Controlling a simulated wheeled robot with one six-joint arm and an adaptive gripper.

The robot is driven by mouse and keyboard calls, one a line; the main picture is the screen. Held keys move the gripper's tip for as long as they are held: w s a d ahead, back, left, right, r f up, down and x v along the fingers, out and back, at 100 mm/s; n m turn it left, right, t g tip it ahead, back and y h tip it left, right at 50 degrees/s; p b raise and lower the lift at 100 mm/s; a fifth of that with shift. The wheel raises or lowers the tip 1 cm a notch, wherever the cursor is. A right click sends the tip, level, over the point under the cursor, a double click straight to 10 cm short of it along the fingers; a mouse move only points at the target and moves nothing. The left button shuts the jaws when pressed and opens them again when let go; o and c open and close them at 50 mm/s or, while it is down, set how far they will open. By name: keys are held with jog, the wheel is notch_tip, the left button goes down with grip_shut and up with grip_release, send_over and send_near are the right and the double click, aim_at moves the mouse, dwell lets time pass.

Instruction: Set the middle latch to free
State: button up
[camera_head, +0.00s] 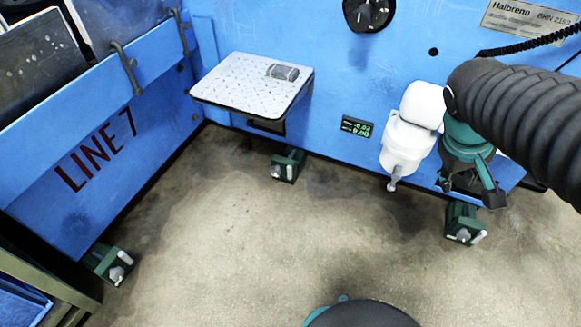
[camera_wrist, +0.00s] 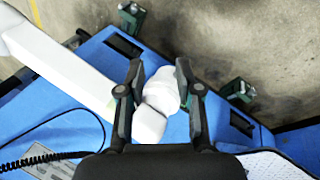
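The middle latch (camera_head: 287,165) is a small dark green block with a pale grey knob and lever, low at the machine's foot below the shelf. It also shows in the wrist view (camera_wrist: 238,90), right of the fingers. Its lever position is too small to read. Similar latches stand at left (camera_head: 110,262) and right (camera_head: 464,223); the right one also shows in the wrist view (camera_wrist: 130,18). My gripper (camera_head: 468,188) points down above the right latch, well right of the middle one. Its fingers (camera_wrist: 156,75) are spread apart, with nothing visibly held.
A white rounded fitting (camera_head: 405,145) on the blue machine wall hangs close left of my gripper. It shows behind the fingers in the wrist view. A grey shelf (camera_head: 235,95) juts out above the middle latch. A small display (camera_head: 357,127) sits between. The floor (camera_head: 240,245) in front is clear.

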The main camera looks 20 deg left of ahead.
jog(key=w+a+f+n+t+h+b, duration=0.2)
jog(key=w+a+f+n+t+h, duration=0.4)
jog(key=w+a+f+n, duration=1.25)
jog(key=n+t+y+b, duration=0.2)
jog(key=n+t+y, duration=0.65)
jog(key=n, duration=0.35)
send_near(289, 171)
jog(key=shift+t, duration=0.35)
jog(key=w, duration=0.3)
jog(key=w+f, duration=0.1)
jog(key=w, duration=0.5)
jog(key=shift+f, duration=0.2)
jog(key=shift+d, duration=0.1)
grip_shut()
